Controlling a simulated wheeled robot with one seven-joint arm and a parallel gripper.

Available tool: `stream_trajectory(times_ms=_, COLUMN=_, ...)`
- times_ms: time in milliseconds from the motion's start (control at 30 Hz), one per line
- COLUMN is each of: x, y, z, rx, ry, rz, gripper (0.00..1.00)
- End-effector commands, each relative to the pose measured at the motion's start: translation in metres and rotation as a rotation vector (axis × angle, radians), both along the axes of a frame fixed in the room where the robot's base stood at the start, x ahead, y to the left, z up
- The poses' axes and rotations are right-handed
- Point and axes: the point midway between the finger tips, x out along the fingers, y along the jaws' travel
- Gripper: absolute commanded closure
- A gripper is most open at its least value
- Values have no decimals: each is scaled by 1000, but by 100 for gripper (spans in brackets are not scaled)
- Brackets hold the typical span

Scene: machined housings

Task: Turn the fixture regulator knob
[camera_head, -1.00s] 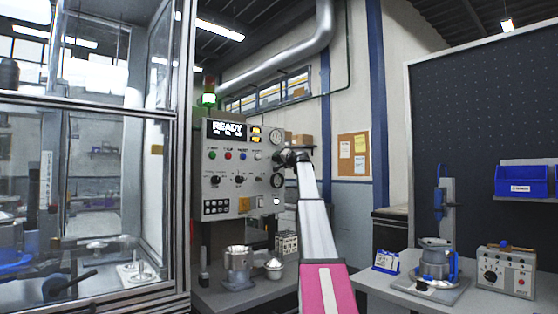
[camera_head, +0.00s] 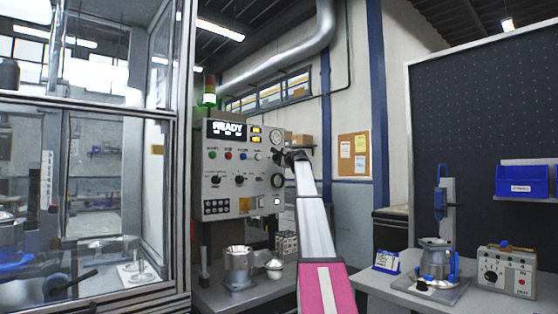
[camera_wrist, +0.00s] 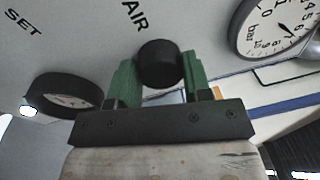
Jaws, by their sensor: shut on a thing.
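The regulator knob (camera_wrist: 160,62) is a round black knob on the pale panel, just below the label AIR in the wrist view. My gripper (camera_wrist: 158,78) has green fingers, one on each side of the knob, and is shut on it. In the head view my arm reaches up to the right side of the control panel (camera_head: 228,164), between two round gauges. The knob and fingertips are too small and covered to make out there.
A pressure gauge (camera_wrist: 277,28) is close by at upper right in the wrist view, and a dark-rimmed round part (camera_wrist: 68,95) lies at left. A glass enclosure (camera_head: 95,190) stands left of the panel. A workbench (camera_head: 400,292) with a fixture is at right.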

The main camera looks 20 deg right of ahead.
Motion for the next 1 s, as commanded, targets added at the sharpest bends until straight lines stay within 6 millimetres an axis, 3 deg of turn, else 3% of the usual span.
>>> stream_trajectory(times_ms=400, x=0, y=0, z=0, rx=160, ry=59, rz=-1, gripper=79)
stream_trajectory(times_ms=900, x=0, y=0, z=-1, rx=177, ry=65, rz=-2, gripper=79)
stream_trajectory(times_ms=933, x=0, y=0, z=-1, rx=177, ry=65, rz=-2, gripper=52)
stream_trajectory(times_ms=1000, x=0, y=0, z=-1, rx=177, ry=65, rz=-2, gripper=30)
